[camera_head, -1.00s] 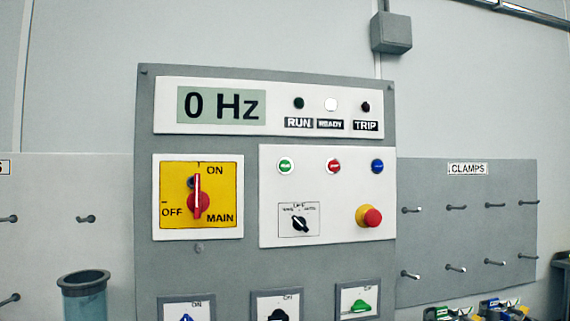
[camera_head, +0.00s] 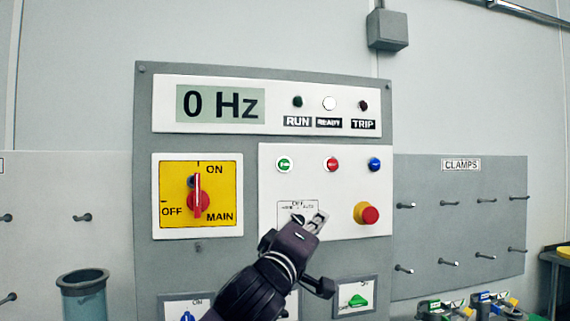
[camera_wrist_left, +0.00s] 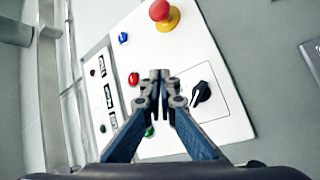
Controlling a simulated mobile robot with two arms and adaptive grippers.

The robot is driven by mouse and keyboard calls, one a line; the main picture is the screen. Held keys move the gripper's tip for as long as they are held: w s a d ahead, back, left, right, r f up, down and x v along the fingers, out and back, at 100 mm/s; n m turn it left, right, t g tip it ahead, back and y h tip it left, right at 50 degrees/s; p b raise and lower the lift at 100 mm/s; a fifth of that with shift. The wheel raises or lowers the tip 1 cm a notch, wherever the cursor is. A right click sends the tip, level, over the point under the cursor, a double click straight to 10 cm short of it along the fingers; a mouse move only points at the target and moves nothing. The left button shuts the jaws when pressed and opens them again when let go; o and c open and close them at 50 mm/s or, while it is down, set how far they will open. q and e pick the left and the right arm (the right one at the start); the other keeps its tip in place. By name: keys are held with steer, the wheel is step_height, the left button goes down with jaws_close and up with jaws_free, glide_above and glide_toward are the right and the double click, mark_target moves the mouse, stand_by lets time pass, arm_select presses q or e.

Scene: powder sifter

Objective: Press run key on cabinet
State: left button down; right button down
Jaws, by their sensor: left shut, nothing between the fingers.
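The cabinet (camera_head: 265,270) is a grey panel facing me, with a white control plate (camera_head: 345,175) at its right. The green button (camera_head: 284,165), likely the run key, is at the plate's upper left. It also shows in the wrist view (camera_wrist_left: 149,131), partly hidden by my fingers. My left gripper (camera_head: 317,222) is shut and empty, below and right of the green button in the head view. It overlaps the lower part of the plate and partly covers the selector switch (camera_head: 297,219). I cannot tell whether it touches the plate. My right gripper is not in view.
A red button (camera_head: 331,165), a blue button (camera_head: 375,165) and a red mushroom stop (camera_head: 368,214) share the plate. The display (camera_head: 221,104) reads 0 Hz. The READY lamp (camera_head: 329,103) is white; the RUN lamp (camera_head: 297,102) is dark. A main switch (camera_head: 197,196) sits left.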

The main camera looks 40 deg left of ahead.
mark_target(286, 167)
arm_select(q)
steer(key=s+r+n+t, duration=0.1)
steer(key=s+r, duration=0.2)
steer(key=r, duration=0.2)
steer(key=s+a+r+n+t, duration=0.1)
steer(key=s+r, duration=0.2)
steer(key=r, duration=0.3)
steer(key=shift+n+y, duration=0.3)
steer(key=shift+y, duration=0.1)
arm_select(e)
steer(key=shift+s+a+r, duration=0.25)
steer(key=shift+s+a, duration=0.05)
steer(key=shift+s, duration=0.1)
arm_select(q)
steer(key=w+a, duration=0.2)
steer(key=a, duration=0.1)
steer(key=w+a+p, duration=0.1)
steer(key=w+a, duration=0.1)
steer(key=a, duration=0.1)
steer(key=shift+w, duration=0.4)
steer(key=shift+w+a+f, duration=0.1)
steer(key=shift+w+a, duration=0.2)
steer(key=shift+w, duration=0.2)
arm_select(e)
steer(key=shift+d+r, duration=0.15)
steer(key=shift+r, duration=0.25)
arm_select(q)
steer(key=shift+s, duration=0.1)
steer(key=shift+a, duration=0.1)
